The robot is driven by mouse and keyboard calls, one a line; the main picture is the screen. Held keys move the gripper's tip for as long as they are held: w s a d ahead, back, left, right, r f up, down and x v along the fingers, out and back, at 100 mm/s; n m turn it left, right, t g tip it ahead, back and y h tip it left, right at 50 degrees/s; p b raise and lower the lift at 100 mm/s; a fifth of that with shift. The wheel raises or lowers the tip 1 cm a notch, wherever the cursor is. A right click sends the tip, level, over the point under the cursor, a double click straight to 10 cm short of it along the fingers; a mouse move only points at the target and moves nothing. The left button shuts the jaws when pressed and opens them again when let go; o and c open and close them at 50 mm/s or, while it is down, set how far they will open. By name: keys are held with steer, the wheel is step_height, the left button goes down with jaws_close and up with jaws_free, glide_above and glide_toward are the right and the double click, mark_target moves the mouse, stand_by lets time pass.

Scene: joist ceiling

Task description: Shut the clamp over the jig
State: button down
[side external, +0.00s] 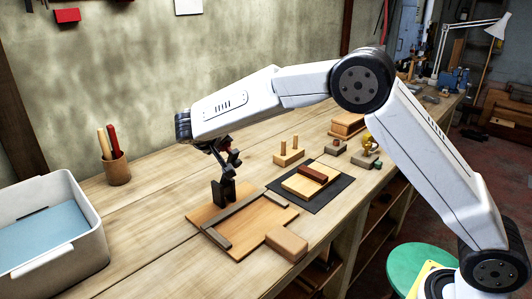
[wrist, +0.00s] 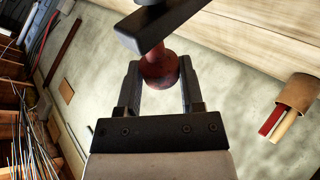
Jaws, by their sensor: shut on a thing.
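The clamp (side external: 223,190) is a dark toggle clamp standing at the back left of the jig (side external: 263,217), a wooden board with darker fence strips. Its dark lever is raised at a slant above the base, so the clamp stands open. The red handle knob (wrist: 162,80) sits between my gripper's fingers (wrist: 160,85) in the wrist view, with the dark lever (wrist: 165,22) running from it. In the side external view my gripper (side external: 225,147) is shut on the handle above the clamp base, and the fingers partly hide the knob.
A light wooden block (side external: 286,245) lies at the jig's front right corner. A dark mat (side external: 322,196) with wooden pieces lies to the right. A grey bin (side external: 85,245) and a tool cup (side external: 117,171) stand to the left. Bare bench lies between the bin and jig.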

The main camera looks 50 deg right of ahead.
mark_target(230, 151)
steer(key=shift+s+a+f+m+t, duration=0.1)
steer(key=shift+s+f+m+t, duration=0.1)
steer(key=shift+s+t, duration=0.3)
steer(key=shift+s+d+f+m+t, duration=0.1)
steer(key=shift+s+m+t, duration=0.15)
steer(key=shift+s, duration=0.45)
steer(key=shift+s+a+f+m+t, duration=0.15)
steer(key=shift+s+t, duration=0.2)
steer(key=shift+s, duration=0.25)
steer(key=shift+s+d+f+m+t+h, duration=0.1)
steer(key=shift+s+f+m+t+h, duration=0.2)
steer(key=shift+s+f, duration=1.3)
steer(key=shift+s+d+f+m+t+h, duration=0.1)
steer(key=shift+s+f+m+t, duration=0.2)
steer(key=shift+s+f, duration=1.25)
steer(key=shift+s+f+m+t+h, duration=0.2)
steer(key=shift+s+f+t, duration=0.2)
steer(key=shift+s+f, duration=1.2)
steer(key=shift+w+f, duration=0.3)
steer(key=shift+c, duration=1.1)
jaws_free()
steer(key=shift+r, duration=0.1)
steer(key=shift+w+r, duration=0.1)
steer(key=shift+a, duration=0.15)
